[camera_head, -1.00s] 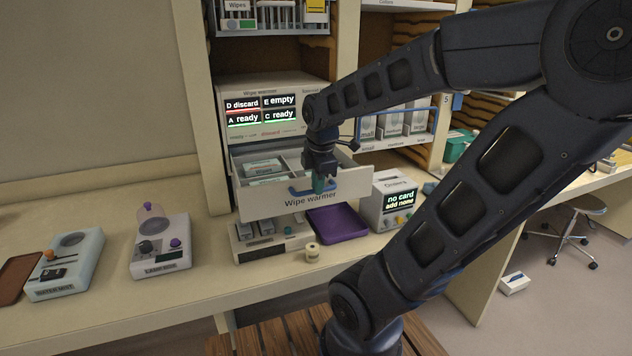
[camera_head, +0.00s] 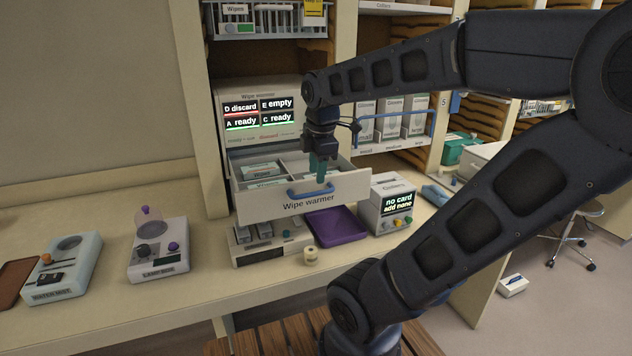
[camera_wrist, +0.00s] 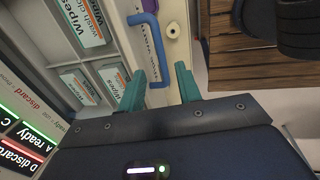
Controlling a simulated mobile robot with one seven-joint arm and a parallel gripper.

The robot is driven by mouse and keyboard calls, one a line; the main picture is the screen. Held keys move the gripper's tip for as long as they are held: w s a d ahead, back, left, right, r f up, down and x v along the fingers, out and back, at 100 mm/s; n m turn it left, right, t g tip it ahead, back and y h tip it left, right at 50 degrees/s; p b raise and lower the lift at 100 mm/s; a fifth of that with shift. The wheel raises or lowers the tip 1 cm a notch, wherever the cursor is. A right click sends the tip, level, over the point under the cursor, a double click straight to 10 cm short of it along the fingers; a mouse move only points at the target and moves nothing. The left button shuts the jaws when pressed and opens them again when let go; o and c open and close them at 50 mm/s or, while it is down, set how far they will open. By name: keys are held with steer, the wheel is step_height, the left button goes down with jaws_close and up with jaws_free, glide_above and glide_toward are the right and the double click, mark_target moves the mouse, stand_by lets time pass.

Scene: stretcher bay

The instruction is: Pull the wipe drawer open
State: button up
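The wipe drawer (camera_head: 345,189), labelled "Wipe warmer", stands pulled out from the warmer cabinet (camera_head: 258,140), with wipe packs (camera_head: 262,171) visible inside. Its blue handle (camera_head: 296,193) is on the front face and also shows in the wrist view (camera_wrist: 155,45). My gripper (camera_head: 319,172) is just above the handle, in front of the drawer's inside. In the wrist view my gripper (camera_wrist: 160,86) has its two teal fingers spread apart with nothing clamped between them. The handle is ahead of the fingertips, apart from them as far as I can tell.
A purple tray (camera_head: 337,224), a small roll (camera_head: 310,256) and a card device (camera_head: 388,203) sit on the counter below and right of the drawer. Two devices, including the lamp box (camera_head: 158,250), stand to the left. Bare counter lies between them.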

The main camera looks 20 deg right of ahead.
steer(key=shift+s+r, duration=0.25)
steer(key=shift+r, duration=1.05)
steer(key=shift+s+r, duration=0.2)
steer(key=shift+r, duration=1.05)
steer(key=shift+w, duration=0.1)
steer(key=c, duration=0.5)
steer(key=shift+w+a+m, duration=0.25)
steer(key=shift+m, duration=0.15)
jaws_close()
steer(key=w+a+f+m+g, duration=0.3)
steer(key=w+a+m, duration=0.35)
steer(key=m, duration=0.25)
steer(key=w+a+f+m+g, duration=0.3)
steer(key=w+a+m+g, duration=0.15)
steer(key=w+m, duration=0.35)
steer(key=shift+t, duration=0.45)
steer(key=x, duration=0.9)
steer(key=shift+w, duration=0.15)
